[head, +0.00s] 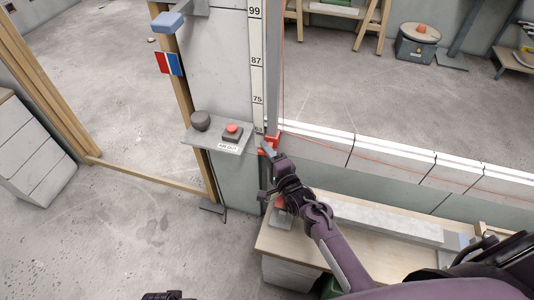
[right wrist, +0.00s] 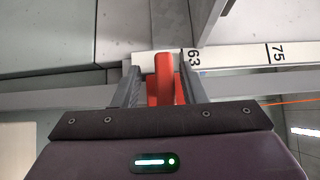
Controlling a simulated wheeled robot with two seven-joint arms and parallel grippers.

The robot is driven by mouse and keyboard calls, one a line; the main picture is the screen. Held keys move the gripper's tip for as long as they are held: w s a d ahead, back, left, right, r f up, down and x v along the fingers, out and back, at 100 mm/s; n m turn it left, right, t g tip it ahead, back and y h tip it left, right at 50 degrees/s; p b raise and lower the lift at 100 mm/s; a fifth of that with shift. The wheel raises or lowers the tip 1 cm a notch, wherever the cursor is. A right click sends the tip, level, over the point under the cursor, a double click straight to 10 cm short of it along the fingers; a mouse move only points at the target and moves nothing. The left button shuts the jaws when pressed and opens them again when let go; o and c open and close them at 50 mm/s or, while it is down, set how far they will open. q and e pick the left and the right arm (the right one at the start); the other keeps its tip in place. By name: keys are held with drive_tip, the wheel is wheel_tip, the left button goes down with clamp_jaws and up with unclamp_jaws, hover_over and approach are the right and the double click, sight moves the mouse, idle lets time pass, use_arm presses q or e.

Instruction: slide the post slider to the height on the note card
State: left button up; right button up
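The post's white scale strip (head: 257,60) is marked 99, 87, 75 and, low down, 63. The red post slider (head: 272,139) sits at the low end of the scale, near 63, partly hidden by my right gripper (head: 268,150). In the right wrist view the slider's red tab (right wrist: 164,80) stands between the two fingers of my right gripper (right wrist: 160,85), with a gap on each side. That gripper is open around the tab. Only a dark tip of my left gripper (head: 165,296) shows at the bottom edge. I cannot make out a note card with a height.
Left of the post a grey shelf (head: 215,146) holds a red button box (head: 232,131) and a dark round knob (head: 200,121). A red, white and blue card (head: 169,63) hangs on a wooden upright. A wooden bench (head: 300,250) stands under my right arm. A thin red line runs rightward along the low wall.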

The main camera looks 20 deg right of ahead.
drive_tip(key=shift+s, duration=0.3)
use_arm(q)
drive_tip(key=f, duration=0.2)
drive_tip(key=s+a+f+p, duration=0.1)
drive_tip(key=shift+f, duration=0.25)
use_arm(e)
drive_tip(key=s+d, duration=0.1)
drive_tip(key=s, duration=0.6)
drive_tip(key=shift+d, duration=0.25)
use_arm(q)
drive_tip(key=shift+d, duration=0.1)
use_arm(e)
drive_tip(key=shift+s+f, duration=0.1)
